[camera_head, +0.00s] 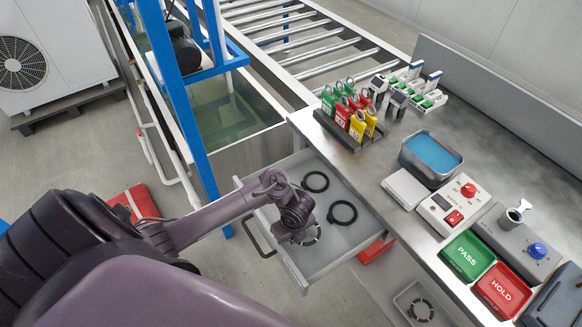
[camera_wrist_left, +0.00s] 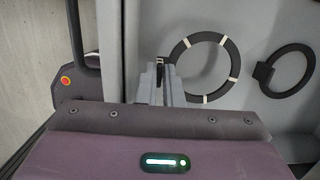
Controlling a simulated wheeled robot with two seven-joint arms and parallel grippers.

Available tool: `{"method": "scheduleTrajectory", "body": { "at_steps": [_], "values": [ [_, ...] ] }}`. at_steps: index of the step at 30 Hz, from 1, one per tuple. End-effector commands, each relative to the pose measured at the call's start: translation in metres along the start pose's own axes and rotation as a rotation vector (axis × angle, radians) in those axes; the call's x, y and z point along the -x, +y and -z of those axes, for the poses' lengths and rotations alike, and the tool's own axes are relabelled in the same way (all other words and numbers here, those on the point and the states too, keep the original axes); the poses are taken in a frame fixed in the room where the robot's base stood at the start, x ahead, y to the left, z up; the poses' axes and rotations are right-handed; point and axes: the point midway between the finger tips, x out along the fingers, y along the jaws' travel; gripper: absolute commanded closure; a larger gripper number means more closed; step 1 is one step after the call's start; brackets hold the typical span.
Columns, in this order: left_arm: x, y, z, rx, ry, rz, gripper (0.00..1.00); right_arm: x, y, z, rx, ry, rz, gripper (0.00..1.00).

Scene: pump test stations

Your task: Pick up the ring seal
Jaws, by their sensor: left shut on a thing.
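The ring seal is a dark ring with several pale bands; it lies in the open grey drawer in the head view (camera_head: 314,238), partly hidden by my gripper, and shows in the left wrist view (camera_wrist_left: 231,74). My left gripper (camera_head: 298,238) reaches down into the drawer. In the left wrist view my left gripper's fingers (camera_wrist_left: 164,66) are closed on the ring's left edge. From these views I cannot tell whether the ring is clear of the drawer floor. My right gripper is not in view.
The drawer (camera_head: 311,264) also holds a plain black ring (camera_head: 329,181) and a black ring with a tab (camera_head: 354,208). The steel bench (camera_head: 375,165) stands to the right. A blue post (camera_head: 190,110) stands left.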

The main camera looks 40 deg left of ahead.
Motion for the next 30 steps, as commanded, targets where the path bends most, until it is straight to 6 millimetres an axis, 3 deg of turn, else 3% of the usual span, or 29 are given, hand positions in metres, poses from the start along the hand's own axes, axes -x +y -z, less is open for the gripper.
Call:
{"method": "scheduleTrajectory", "body": {
  "at_steps": [9,12,21,30],
  "values": [
    [0.103,-0.001,-0.016,-0.001,0.000,0.002,1.00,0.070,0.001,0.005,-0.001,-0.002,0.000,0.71],
    [0.122,0.000,-0.019,-0.001,-0.002,0.000,1.00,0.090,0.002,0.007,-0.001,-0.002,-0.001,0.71],
    [0.162,0.000,-0.025,0.000,-0.001,-0.001,1.00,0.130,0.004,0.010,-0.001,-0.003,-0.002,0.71],
    [0.182,-0.009,-0.027,-0.013,-0.008,0.019,1.00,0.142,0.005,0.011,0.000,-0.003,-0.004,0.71]
  ]
}}
